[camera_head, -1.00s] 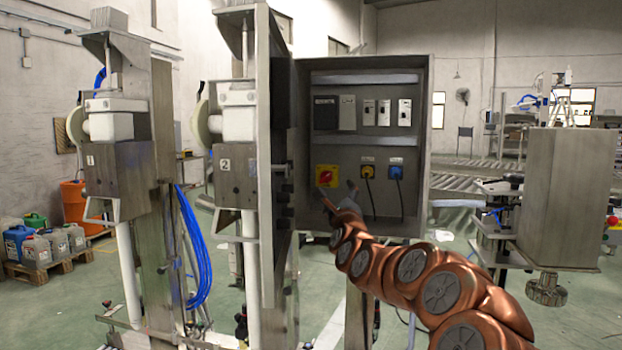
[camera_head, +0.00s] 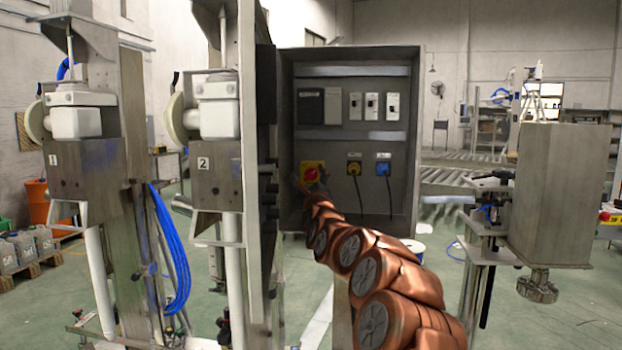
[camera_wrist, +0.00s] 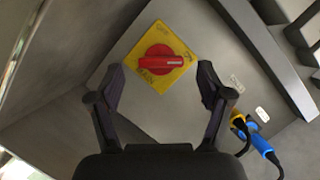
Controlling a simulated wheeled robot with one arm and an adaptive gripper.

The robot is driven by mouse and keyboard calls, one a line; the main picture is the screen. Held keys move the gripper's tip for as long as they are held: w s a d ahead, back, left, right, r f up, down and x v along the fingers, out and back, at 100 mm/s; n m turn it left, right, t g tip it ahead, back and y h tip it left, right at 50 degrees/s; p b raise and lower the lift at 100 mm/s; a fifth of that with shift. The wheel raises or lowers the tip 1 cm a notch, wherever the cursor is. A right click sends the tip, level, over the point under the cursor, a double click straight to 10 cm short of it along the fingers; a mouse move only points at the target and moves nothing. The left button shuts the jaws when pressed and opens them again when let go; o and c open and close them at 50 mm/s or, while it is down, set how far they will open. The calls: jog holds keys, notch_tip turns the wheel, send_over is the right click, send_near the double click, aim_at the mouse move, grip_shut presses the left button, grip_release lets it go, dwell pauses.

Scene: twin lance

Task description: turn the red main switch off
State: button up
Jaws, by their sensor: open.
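The red main switch (camera_head: 311,174) is a red rotary knob on a yellow square plate, low on the left of the open grey electrical cabinet (camera_head: 420,110). In the wrist view the red knob (camera_wrist: 160,64) lies ahead, its handle bar roughly level in the picture, on the yellow plate (camera_wrist: 163,36). Lettering on the plate is too small to read surely. My gripper (camera_wrist: 160,88) is open, with one dark finger at each side below the plate. No contact with the knob shows. In the head view my gripper (camera_head: 311,186) is small and partly covers the plate's lower edge.
A yellow socket (camera_head: 354,168) and a blue socket (camera_head: 383,168) with hanging cables are right of the switch. The cabinet's door stands open on the left, beside the numbered machine units (camera_head: 220,170). A steel machine (camera_head: 560,190) stands to the right.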

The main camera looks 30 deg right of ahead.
jog(key=shift+x, duration=0.95)
jog(key=c, duration=1.2)
